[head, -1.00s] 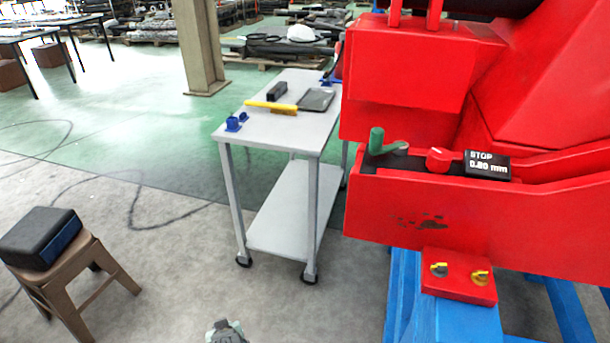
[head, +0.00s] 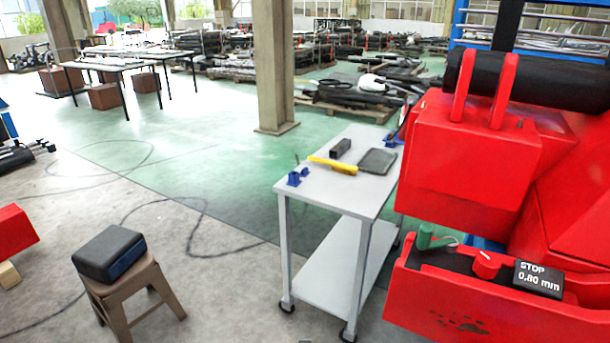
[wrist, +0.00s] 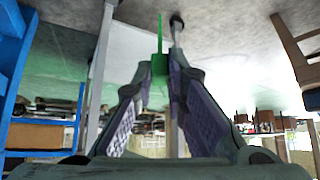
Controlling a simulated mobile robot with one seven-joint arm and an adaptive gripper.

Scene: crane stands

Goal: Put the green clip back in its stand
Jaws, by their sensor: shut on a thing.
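In the wrist view my gripper (wrist: 160,82) is shut on the green clip (wrist: 159,66), a small green block with a thin green strip standing out beyond the fingertips. My gripper and the clip are out of the head view. On the grey cart (head: 345,205) a small blue stand (head: 294,179) sits at the near left corner. Another blue piece (head: 389,142) is at the far right edge of the cart. I cannot tell from the pictures which of them is the clip's stand.
A yellow brush (head: 333,164), black block (head: 341,146) and dark tray (head: 377,161) lie on the cart. A red machine (head: 470,170) with a green handle (head: 425,237) stands close on the right. A stool (head: 130,295) bears a black case (head: 108,253).

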